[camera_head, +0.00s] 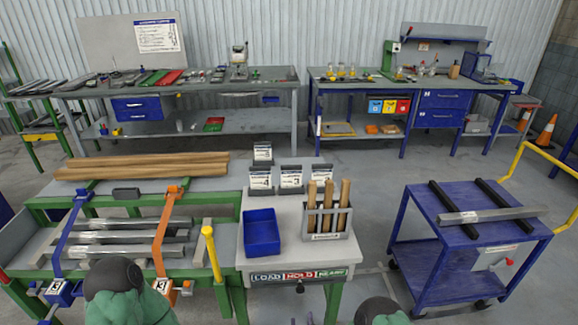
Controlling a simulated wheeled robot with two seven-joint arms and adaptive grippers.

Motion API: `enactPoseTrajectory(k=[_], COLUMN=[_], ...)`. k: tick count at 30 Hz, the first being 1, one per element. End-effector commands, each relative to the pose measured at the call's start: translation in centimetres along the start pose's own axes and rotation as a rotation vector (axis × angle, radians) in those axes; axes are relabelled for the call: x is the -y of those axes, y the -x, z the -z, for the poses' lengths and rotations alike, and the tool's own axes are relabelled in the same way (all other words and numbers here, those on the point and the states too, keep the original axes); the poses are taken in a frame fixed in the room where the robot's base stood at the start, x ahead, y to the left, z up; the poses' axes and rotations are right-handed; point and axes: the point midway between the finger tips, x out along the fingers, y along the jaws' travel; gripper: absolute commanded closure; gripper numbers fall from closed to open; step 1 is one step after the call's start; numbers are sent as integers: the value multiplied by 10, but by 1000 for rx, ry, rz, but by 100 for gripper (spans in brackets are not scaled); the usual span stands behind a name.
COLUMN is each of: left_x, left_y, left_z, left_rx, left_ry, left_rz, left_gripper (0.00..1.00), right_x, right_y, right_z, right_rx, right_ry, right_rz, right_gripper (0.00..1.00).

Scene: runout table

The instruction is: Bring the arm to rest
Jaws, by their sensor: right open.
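My left arm (118,285) shows at the bottom left as a green link with a dark grey rounded joint, in front of the clamp bench. Its gripper is out of the picture. My right arm (380,312) shows only as a dark grey joint with a little green at the bottom edge, right of the middle. The fingers of my right gripper do not show clearly; it is open, and I see nothing held in it. Neither visible arm part clearly touches anything.
A small table (285,207) carries a blue bin (262,232) and a rack (329,236) of wooden-handled tools. A blue cart (440,207) with a metal bar (495,215) stands right. The clamp bench (215,183) holds bars at left. Floor (365,225) is clear between table and cart.

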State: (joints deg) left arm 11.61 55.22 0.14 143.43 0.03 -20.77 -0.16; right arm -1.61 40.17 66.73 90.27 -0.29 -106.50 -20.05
Motion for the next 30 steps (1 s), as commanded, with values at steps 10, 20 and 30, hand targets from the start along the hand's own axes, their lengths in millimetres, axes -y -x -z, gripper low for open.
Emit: enactPoseTrajectory(k=[10,20,30], left_x=[0,0,0], left_y=[0,0,0], left_z=[0,0,0], left_rx=[0,0,0], left_ry=[0,0,0], left_rz=[0,0,0], left_gripper=[60,60,60], right_x=[-10,-21,-24], right_y=[-4,81,184], right_z=[-64,-119,-114], right_rx=[430,1049,1494], right_ry=[-111,-302,-444], right_rz=[61,93,83], right_gripper=[45,45,45])
